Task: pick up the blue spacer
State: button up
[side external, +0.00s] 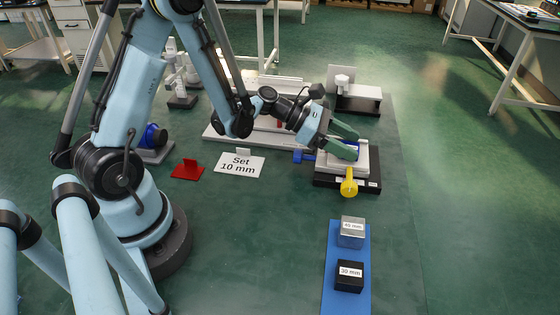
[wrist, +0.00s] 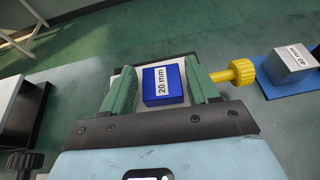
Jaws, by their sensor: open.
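The blue spacer, labelled 20 mm in the wrist view (wrist: 165,86), sits on a light grey plate on the small stage. In the side external view most of the spacer (side external: 351,150) is hidden behind a green finger. My gripper (side external: 349,142) is at the stage, tilted down toward it. Its two green fingers stand open on either side of the spacer in the wrist view (wrist: 163,88). A small gap seems to show at each side; I cannot tell how far down the fingers reach. The stage (side external: 376,183) has a black base and a yellow knob (side external: 349,187).
A blue strip (side external: 346,300) at the front right bears a grey block (side external: 352,232) and a black 30 mm block (side external: 349,276). A "Set 10 mm" card (side external: 240,164) and a red piece (side external: 187,170) lie left. A black-topped stand (side external: 358,98) is behind the stage.

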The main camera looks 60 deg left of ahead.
jog(key=shift+x, duration=0.9)
jog(key=c, duration=0.7)
jog(key=shift+r, duration=0.15)
jog(key=shift+c, duration=0.2)
